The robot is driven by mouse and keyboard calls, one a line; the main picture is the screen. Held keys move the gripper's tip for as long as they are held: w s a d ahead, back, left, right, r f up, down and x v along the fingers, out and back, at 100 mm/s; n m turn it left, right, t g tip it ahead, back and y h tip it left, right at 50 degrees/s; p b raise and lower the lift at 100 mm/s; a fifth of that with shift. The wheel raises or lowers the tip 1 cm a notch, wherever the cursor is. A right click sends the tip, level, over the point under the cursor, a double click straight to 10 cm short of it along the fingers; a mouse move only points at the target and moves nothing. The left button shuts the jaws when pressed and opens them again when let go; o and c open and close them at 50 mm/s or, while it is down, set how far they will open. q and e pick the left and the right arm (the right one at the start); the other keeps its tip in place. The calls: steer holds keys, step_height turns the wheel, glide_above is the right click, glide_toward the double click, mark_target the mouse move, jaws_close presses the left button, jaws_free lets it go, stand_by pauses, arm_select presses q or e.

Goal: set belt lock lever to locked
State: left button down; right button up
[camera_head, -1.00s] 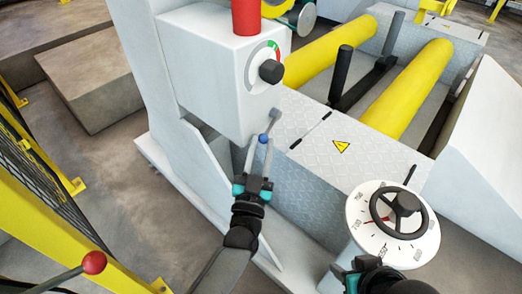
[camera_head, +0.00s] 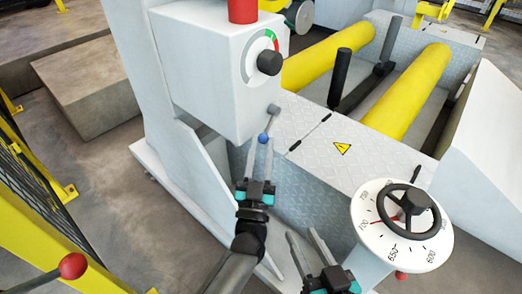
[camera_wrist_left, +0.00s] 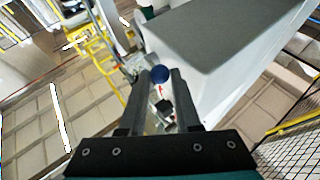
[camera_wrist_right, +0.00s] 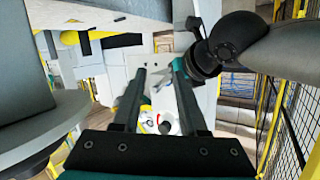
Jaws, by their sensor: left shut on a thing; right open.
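A grey lever (camera_head: 272,113) with a blue ball knob (camera_head: 263,138) sticks out low on the right side of the white control box (camera_head: 205,85). My left gripper (camera_head: 262,146) is shut on the blue knob from below. The left wrist view shows the blue knob (camera_wrist_left: 160,74) between the fingertips. The lever's lock marking cannot be made out. My right gripper (camera_head: 302,234) is open and empty, low in the head view, left of the white dial. Its open fingers also show in the right wrist view (camera_wrist_right: 160,68).
A black rotary knob (camera_head: 269,62) and a red cylinder (camera_head: 242,10) are on the box. A white dial with a black handwheel (camera_head: 408,208) stands at right. Yellow rollers (camera_head: 413,90) lie behind. A red-ball lever (camera_head: 73,266) and yellow fence (camera_head: 25,205) are at left.

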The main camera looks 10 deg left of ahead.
steer(key=shift+s+a+r+t+b, duration=0.45)
steer(key=shift+r+t, duration=0.1)
steer(key=shift+t, duration=0.35)
steer(key=shift+r+m+y, duration=0.15)
steer(key=shift+m+y, duration=0.15)
steer(key=shift+c, duration=0.4)
